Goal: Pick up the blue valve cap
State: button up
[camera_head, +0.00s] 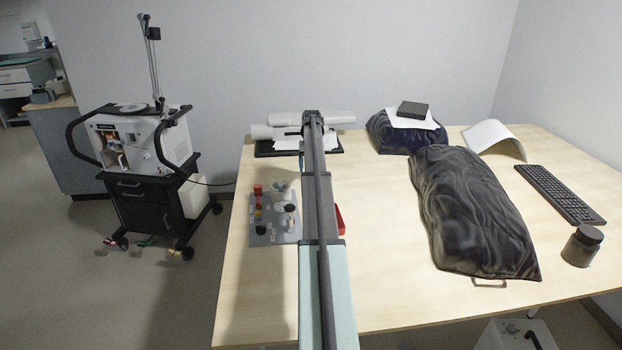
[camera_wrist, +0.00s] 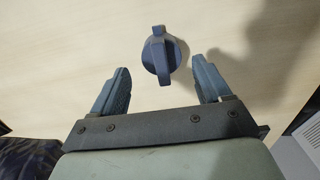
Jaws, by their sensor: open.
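The blue valve cap (camera_wrist: 162,58), a dark blue round knob with a raised bar across it, sits on the pale wooden table in the wrist view. My gripper (camera_wrist: 161,65) is open, with one finger to the left of the cap and one to the right. The cap shows in the gap near the fingertips, with clear space on both sides. I cannot tell the height between the fingers and the cap. In the head view my arm runs up the middle of the table, and I cannot make out the cap there.
A grey board (camera_head: 283,234) with several small coloured parts lies left of my arm. A red item (camera_head: 340,220) shows partly behind the arm. A dark cloth bag (camera_head: 468,215) lies to the right, with a keyboard (camera_head: 560,194) and a jar (camera_head: 582,247). A ventilator (camera_head: 143,140) stands left of the table.

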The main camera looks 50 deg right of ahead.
jog(key=shift+w+f, duration=0.15)
jog(key=shift+f, duration=2.2)
jog(key=shift+c, duration=0.4)
jog(key=c, duration=0.9)
jog(key=shift+o, duration=0.2)
jog(key=shift+r, duration=0.15)
